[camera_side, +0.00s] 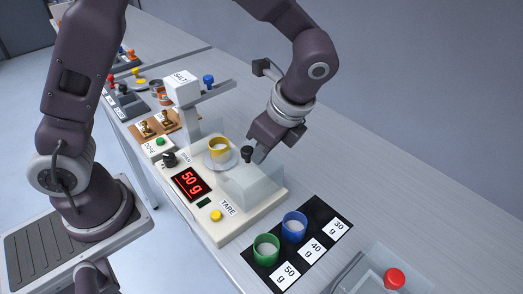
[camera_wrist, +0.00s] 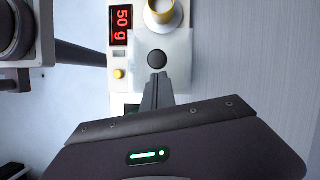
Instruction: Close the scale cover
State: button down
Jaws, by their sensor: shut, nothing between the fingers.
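The scale cover (camera_side: 252,187) is a clear box with a black knob (camera_side: 247,154) on top. It stands on the cream scale (camera_side: 222,230), beside the pan. The yellow cup (camera_side: 219,147) sits on the round pan (camera_side: 232,161), outside the cover. In the wrist view the cover (camera_wrist: 176,48) lies below the cup (camera_wrist: 160,10). My gripper (camera_side: 259,156) is shut and empty, its fingertips close beside the knob, on the side away from the cup. In the wrist view the fingertips (camera_wrist: 158,76) are just below the knob (camera_wrist: 156,59); I cannot tell whether they touch.
The salt hopper (camera_side: 183,88) stands behind the pan. The scale display (camera_side: 190,184) reads 50 g. A green cup (camera_side: 266,249) and a blue cup (camera_side: 294,227) stand on a black mat (camera_side: 318,211) in front. The table right of the scale is clear.

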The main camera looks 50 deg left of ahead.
jog(key=a, duration=1.2)
jog(key=shift+a, duration=0.4)
